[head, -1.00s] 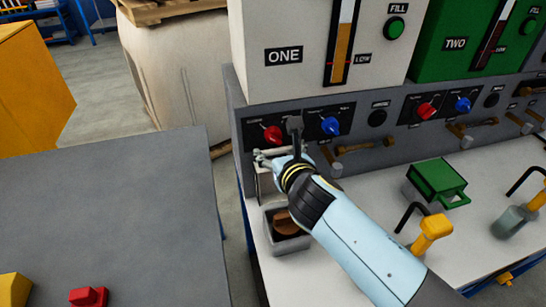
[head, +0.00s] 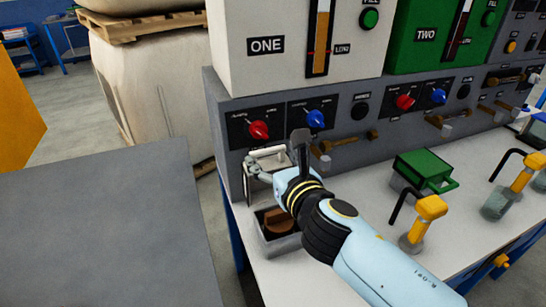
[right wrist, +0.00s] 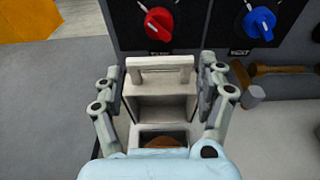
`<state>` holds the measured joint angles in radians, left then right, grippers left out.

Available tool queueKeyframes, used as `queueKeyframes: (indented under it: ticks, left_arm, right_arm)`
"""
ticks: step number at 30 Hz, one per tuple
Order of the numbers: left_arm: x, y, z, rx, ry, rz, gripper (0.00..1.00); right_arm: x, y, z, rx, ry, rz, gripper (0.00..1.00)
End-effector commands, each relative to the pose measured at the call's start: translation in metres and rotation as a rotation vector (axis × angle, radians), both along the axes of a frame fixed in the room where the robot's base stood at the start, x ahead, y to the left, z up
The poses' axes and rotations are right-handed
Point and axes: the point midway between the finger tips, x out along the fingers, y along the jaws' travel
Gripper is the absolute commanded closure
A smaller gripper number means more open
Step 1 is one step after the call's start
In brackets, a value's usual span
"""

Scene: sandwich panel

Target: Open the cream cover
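The cream cover (right wrist: 161,95) is a box-like piece with a bar handle (right wrist: 160,65) along its top edge, below the red knob of station ONE. Its shaded, greyish face shows under the handle; I cannot tell how far open it stands. In the head view, its handle (head: 268,154) shows behind my right gripper (head: 279,158), which hides part of the cover. In the right wrist view, my right gripper (right wrist: 160,88) is open. One finger is left of the cover and one right, with visible gaps to the handle. My left gripper is not in view.
A grey bin (head: 282,243) with a brown piece stands in front of the cover. The red knob (head: 259,130) and blue knob (head: 316,119) are on the panel above. A green cover (head: 424,168) and yellow-topped pump (head: 431,208) stand to the right. The grey table (head: 100,225) is left.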

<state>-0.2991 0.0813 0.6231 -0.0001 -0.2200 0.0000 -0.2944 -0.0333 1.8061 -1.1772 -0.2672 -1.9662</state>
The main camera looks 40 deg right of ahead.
Motion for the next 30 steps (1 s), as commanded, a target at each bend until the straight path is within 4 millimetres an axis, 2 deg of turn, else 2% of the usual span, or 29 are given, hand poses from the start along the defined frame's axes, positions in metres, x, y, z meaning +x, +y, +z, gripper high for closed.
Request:
queueKeyframes:
  ticks: [1, 4, 5, 14, 17, 24, 30]
  left_arm:
    - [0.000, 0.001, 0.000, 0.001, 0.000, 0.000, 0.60]
    - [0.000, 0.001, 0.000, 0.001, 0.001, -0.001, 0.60]
    - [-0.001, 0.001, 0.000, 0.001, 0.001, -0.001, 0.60]
    - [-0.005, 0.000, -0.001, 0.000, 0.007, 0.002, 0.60]
    - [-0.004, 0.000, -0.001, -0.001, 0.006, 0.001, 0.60]
    - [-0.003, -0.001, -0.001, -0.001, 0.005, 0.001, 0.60]
    - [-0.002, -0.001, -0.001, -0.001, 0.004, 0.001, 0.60]
  right_arm:
    - [0.000, 0.000, 0.000, 0.000, 0.000, 0.000, 0.18]
    - [0.000, 0.000, 0.001, -0.001, -0.002, 0.000, 0.05]
    - [0.000, 0.000, 0.001, -0.001, -0.002, 0.000, 0.03]
    - [-0.002, 0.001, 0.002, -0.001, -0.003, 0.001, 0.03]
    - [-0.013, 0.004, 0.003, 0.000, -0.001, 0.000, 0.03]
    - [-0.053, 0.014, 0.010, 0.000, -0.001, 0.000, 0.03]
    - [-0.070, 0.019, 0.013, 0.000, -0.002, 0.000, 0.03]
